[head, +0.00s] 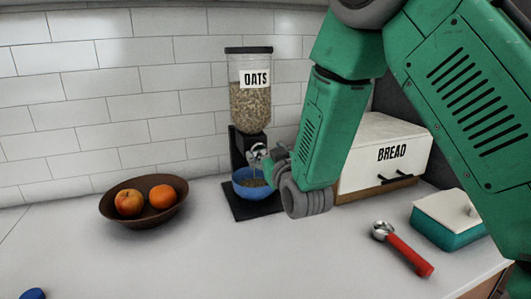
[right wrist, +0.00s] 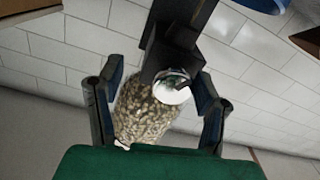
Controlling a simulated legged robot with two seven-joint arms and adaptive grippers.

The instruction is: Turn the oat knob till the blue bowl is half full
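The oat dispenser (head: 249,100), a clear jar labelled OATS on a black stand, is against the tiled wall. Its silver knob (head: 257,152) is at the front, above the blue bowl (head: 240,188). The bowl stands on the black base and has some oats in it; their exact level is hard to tell. My right gripper (head: 272,160) is at the knob and partly hides it. In the right wrist view the knob (right wrist: 172,87) lies between the spread fingers (right wrist: 160,95), with gaps on both sides. The bowl's edge (right wrist: 265,4) shows there too. My left gripper is not in view.
A brown fruit bowl (head: 146,216) with an apple and an orange stands left of the dispenser. A bread box (head: 378,160) is to the right, behind my right arm. A red-handled scoop (head: 405,250) and a teal dish (head: 445,225) lie at the right. The front middle counter is clear.

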